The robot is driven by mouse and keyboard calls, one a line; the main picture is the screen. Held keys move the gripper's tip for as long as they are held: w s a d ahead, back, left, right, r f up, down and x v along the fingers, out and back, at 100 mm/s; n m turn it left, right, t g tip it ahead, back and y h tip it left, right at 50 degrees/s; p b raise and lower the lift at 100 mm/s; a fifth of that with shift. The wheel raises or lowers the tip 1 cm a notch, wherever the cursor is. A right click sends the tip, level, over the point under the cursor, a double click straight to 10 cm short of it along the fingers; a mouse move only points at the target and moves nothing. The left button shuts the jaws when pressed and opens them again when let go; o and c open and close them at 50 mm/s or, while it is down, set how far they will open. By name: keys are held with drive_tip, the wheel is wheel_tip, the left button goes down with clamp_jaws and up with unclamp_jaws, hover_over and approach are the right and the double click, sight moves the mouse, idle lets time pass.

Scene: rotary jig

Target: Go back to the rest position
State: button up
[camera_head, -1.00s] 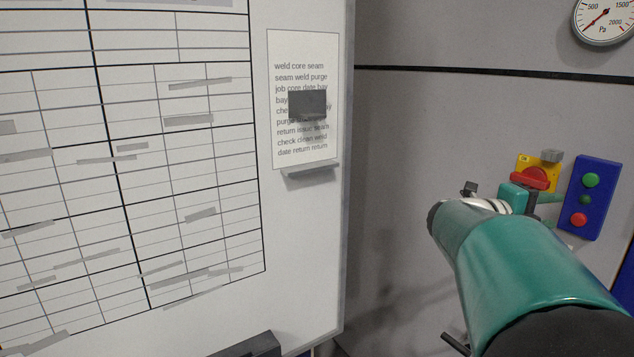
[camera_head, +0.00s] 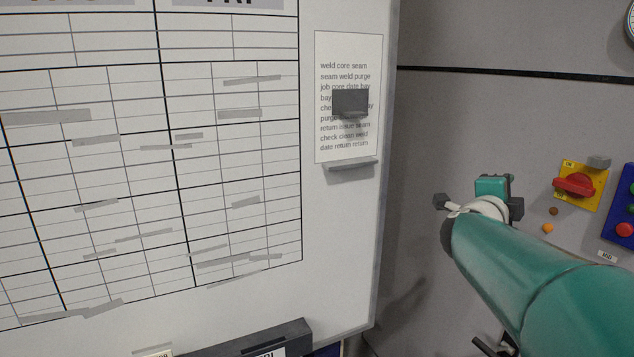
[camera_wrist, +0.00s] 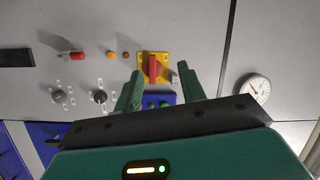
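My gripper (camera_wrist: 161,82) shows in the wrist view with its two green fingers apart and nothing between them. In the head view my gripper (camera_head: 482,202) is at the end of my green arm, left of the rotary switch and apart from it; its fingers are not clear there. The rotary switch has a red handle (camera_head: 575,185) on a yellow plate (camera_head: 567,201). In the wrist view the red handle (camera_wrist: 152,68) appears beyond the fingers, with a clear gap seeming to lie between.
A blue button box (camera_head: 622,208) stands right of the switch. Small orange and brown lamps (camera_head: 548,228) sit below left of it. A whiteboard (camera_head: 345,260) fills the left side. The wrist view also shows a gauge (camera_wrist: 254,90) and dark knobs (camera_wrist: 99,97).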

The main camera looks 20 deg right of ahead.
drive_tip(key=w+a+f+n+t+y, duration=0.1)
drive_tip(key=a+f+n+t+y, duration=0.2)
drive_tip(key=a+n+y, duration=0.75)
drive_tip(key=w+a+f+n+t+y, duration=0.3)
drive_tip(key=a+n, duration=0.4)
drive_tip(key=a, duration=0.9)
drive_tip(key=s+a+f+n+g+y, duration=0.1)
drive_tip(key=s+a+f+n+g, duration=0.3)
drive_tip(key=s+f, duration=0.3)
drive_tip(key=s+a+f+n+g+y, duration=0.1)
drive_tip(key=s+a+f+n+g, duration=0.4)
drive_tip(key=s, duration=0.6)
wheel_tip(320, 180, down, 3)
drive_tip(key=shift+s+a+r+n, duration=0.1)
drive_tip(key=shift+s+a+n, duration=0.15)
drive_tip(key=shift+a+n, duration=0.2)
drive_tip(key=shift+d+y, duration=0.15)
drive_tip(key=shift+y, duration=0.1)
